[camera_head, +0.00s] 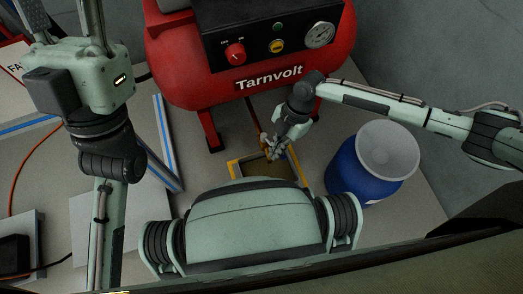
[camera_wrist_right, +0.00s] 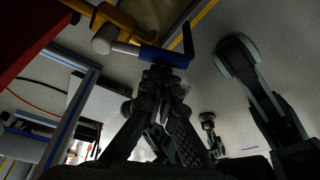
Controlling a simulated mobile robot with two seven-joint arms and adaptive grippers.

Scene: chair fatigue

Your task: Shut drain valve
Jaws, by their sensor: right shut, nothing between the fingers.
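The drain valve hangs under the red compressor (camera_head: 250,50). In the right wrist view it has a brass-yellow body (camera_wrist_right: 125,22) and a lever with a blue grip (camera_wrist_right: 160,55). In the head view the thin brass pipe (camera_head: 254,118) runs down to my right gripper (camera_head: 274,148), which largely hides the valve. My right gripper is shut and empty. In the wrist view its fingertips (camera_wrist_right: 160,72) are right at the blue grip; I cannot tell whether they touch.
A yellow-edged tray (camera_head: 234,170) lies on the floor below the valve. A blue drum with a pale top (camera_head: 390,150) stands to the right. Blue-striped rails (camera_head: 164,140) and an orange hose (camera_head: 22,165) lie at the left. A panel carries a red knob (camera_head: 235,54) and a gauge (camera_head: 320,34).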

